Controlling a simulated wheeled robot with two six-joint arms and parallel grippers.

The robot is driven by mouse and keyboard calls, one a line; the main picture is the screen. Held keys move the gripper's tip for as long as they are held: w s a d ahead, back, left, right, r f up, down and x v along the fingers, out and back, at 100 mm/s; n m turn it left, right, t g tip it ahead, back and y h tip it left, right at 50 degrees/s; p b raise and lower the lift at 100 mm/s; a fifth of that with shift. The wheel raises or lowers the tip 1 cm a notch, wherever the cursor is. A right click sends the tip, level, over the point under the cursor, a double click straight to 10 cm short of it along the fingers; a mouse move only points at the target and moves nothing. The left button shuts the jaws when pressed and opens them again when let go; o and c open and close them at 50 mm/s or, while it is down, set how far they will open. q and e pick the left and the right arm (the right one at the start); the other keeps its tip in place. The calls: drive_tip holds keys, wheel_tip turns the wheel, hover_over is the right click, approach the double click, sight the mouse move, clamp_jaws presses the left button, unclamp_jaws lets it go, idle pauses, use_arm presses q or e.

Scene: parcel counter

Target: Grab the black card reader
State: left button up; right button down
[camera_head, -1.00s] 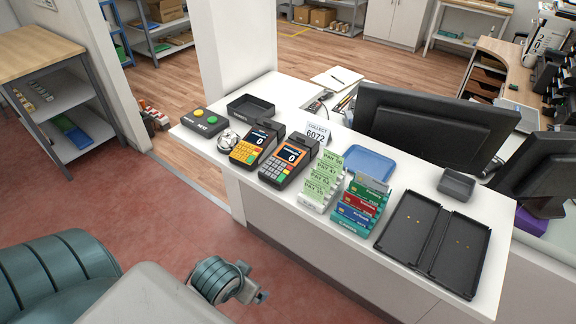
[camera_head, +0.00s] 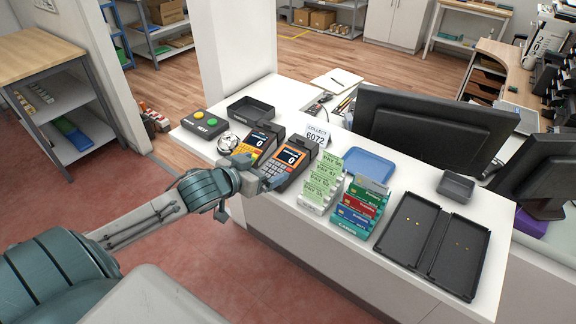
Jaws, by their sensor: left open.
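Two card readers stand side by side on the white counter (camera_head: 335,232). The black card reader (camera_head: 299,147) is the right one, with a dark body, an orange-edged screen showing 0 and a grey keypad. The other reader (camera_head: 264,137) has a yellow keypad and stands just left of it. My left gripper (camera_head: 260,172) is open at the counter's front edge, before the two readers. It hides the lower front parts of both. I cannot tell whether it touches either. My right gripper is out of view.
A button box (camera_head: 204,125), a silver bell (camera_head: 228,143) and a black tray (camera_head: 250,109) are at the left. A card rack (camera_head: 357,212), a number sign (camera_head: 317,134), a blue tray (camera_head: 369,165) and an open black case (camera_head: 462,252) are at the right.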

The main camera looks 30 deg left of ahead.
use_arm(q)
approach(287, 158)
drive_tip(key=x, duration=0.2)
drive_tip(key=shift+w+d, duration=0.1)
drive_tip(key=shift+w, duration=0.2)
drive_tip(key=shift+w+f+p, duration=0.2)
drive_tip(key=shift+w+p, duration=0.25)
drive_tip(key=shift+w, duration=0.05)
drive_tip(key=shift+p+x, duration=0.75)
drive_tip(key=shift+x, duration=1.5)
drive_tip(key=shift+s+f, duration=0.15)
drive_tip(key=shift+f, duration=0.05)
drive_tip(key=c, duration=1.2)
drive_tip(key=shift+c, duration=0.3)
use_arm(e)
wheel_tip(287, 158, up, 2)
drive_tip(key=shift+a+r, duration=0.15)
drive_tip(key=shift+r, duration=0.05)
use_arm(q)
drive_tip(key=shift+r, duration=0.1)
